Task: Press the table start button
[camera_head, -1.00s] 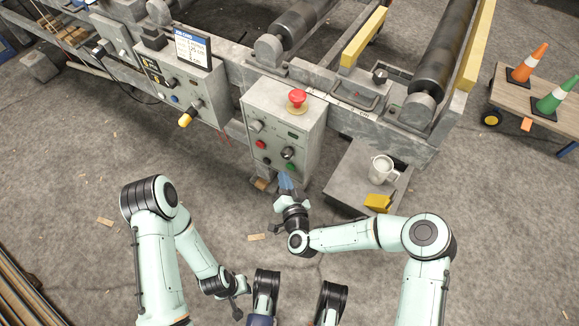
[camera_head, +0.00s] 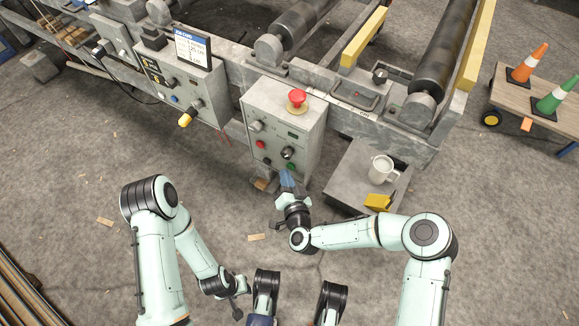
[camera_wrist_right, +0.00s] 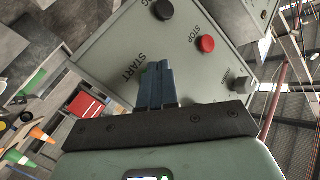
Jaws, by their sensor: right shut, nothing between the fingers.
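The grey control box (camera_head: 283,120) carries a green button (camera_head: 291,166) low on its front face. In the right wrist view, the lettering START (camera_wrist_right: 127,66) shows on the panel (camera_wrist_right: 105,45). My right gripper (camera_head: 287,174) is shut and empty, its blue fingertips just below the green button in the head view. In the wrist view, the shut fingers (camera_wrist_right: 155,72) point at the panel beside START and cover most of the button there. I cannot tell whether they touch it. My left gripper (camera_head: 240,284) is low in the head view, away from the box; its jaws are unclear.
A red STOP button (camera_wrist_right: 206,44) and a black knob (camera_head: 288,153) share the panel. A red mushroom button (camera_head: 297,97) tops the box. To the right, a grey stand (camera_head: 343,184) bears a white mug (camera_head: 381,168) and a yellow object (camera_head: 377,201).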

